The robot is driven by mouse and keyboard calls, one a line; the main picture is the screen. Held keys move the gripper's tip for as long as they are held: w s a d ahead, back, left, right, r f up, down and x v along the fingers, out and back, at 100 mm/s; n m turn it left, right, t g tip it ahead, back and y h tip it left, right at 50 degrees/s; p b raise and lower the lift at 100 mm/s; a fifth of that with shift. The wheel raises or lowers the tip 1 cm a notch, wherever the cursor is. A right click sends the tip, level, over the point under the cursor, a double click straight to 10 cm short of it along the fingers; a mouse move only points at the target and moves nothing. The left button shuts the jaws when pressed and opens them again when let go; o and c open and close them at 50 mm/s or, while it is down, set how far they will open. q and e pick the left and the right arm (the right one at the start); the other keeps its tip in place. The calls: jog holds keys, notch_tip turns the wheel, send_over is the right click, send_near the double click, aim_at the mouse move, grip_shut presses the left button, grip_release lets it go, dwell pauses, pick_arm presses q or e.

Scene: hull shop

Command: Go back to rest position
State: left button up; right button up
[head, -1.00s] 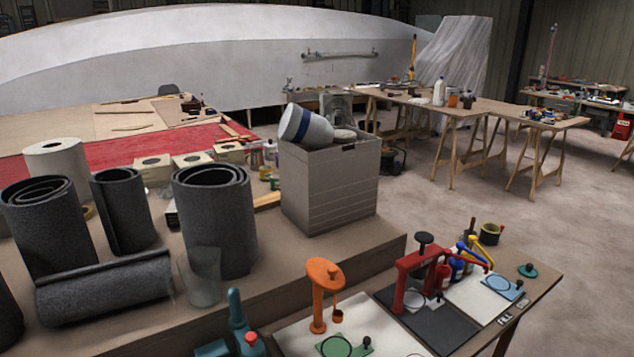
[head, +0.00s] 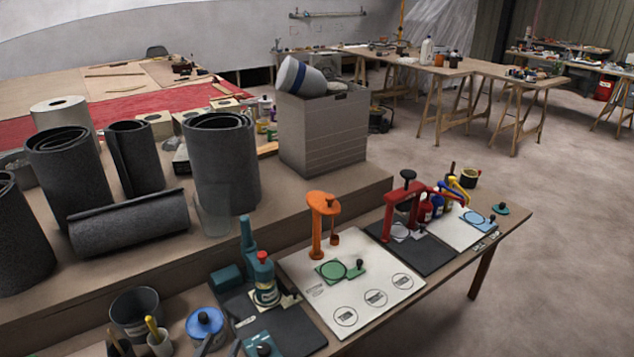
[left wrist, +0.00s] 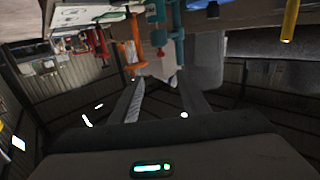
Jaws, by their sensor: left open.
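My left gripper (left wrist: 164,98) shows in the left wrist view, its two fingers apart and nothing between them. That view looks upside down, with the bench (left wrist: 175,45) along its top. The gripper hangs clear of the bench and touches nothing that I can see. In the head view I cannot make out the left gripper clearly. My right gripper is in neither view.
The bench holds an orange stand (head: 322,225), a teal stand (head: 249,265), a dark red stand (head: 402,205), a white board (head: 352,290) and a dark bucket (head: 135,315). Behind it stand dark rolls (head: 222,160) and a grey bin (head: 322,130). Open floor (head: 570,240) lies right.

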pick_arm(q)
jog(key=s+f+g+y, duration=0.2)
jog(key=s+f+g, duration=0.5)
jog(key=s+f, duration=0.25)
jog(key=s+a+f+g+y, duration=0.15)
jog(key=s+g, duration=0.55)
jog(key=s, duration=0.9)
jog(key=w+d+f+t+h, duration=0.1)
jog(key=w+d+f, duration=0.15)
jog(key=f, duration=0.75)
jog(key=w+d+f+t, duration=0.1)
jog(key=w+f, duration=0.3)
jog(key=f, duration=0.6)
jog(key=s+d+f+t+h, duration=0.1)
jog(key=s+d+f+t, duration=0.1)
jog(key=f, duration=1.2)
jog(key=shift+s+d, duration=0.3)
jog(key=shift+s, duration=0.2)
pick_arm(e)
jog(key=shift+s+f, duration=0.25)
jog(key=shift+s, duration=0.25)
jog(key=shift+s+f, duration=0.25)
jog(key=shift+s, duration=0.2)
